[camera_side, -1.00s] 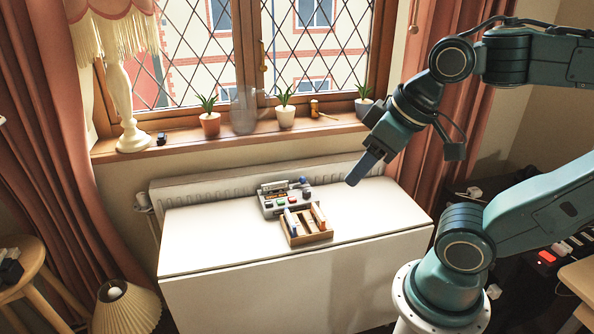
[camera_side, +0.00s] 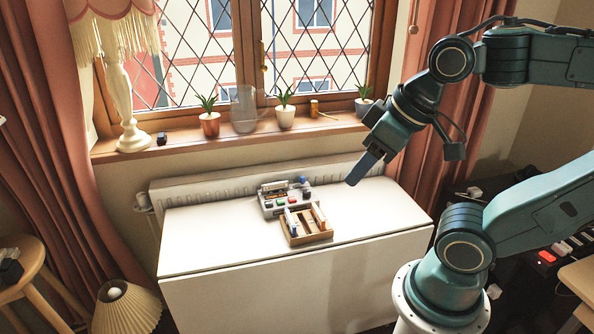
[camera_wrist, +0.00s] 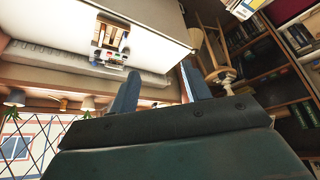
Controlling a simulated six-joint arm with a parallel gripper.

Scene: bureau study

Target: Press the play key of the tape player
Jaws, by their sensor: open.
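The tape player (camera_side: 285,197) is a grey box with coloured keys on its front, among them a green one and a red one. It lies on the white table (camera_side: 205,240) near the back edge. Which key is play is too small to read. In the wrist view the tape player (camera_wrist: 106,63) shows small, beyond the fingers. My gripper (camera_side: 362,170) hangs above the table, to the right of the tape player and apart from it. In the wrist view my gripper (camera_wrist: 158,88) has its two fingers spread, with nothing between them.
A wooden rack (camera_side: 307,238) holding several upright pieces stands right in front of the tape player. A radiator (camera_side: 185,190) and a sill with potted plants (camera_side: 285,117) and a glass jug (camera_side: 244,110) lie behind. The table's left and right parts are clear.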

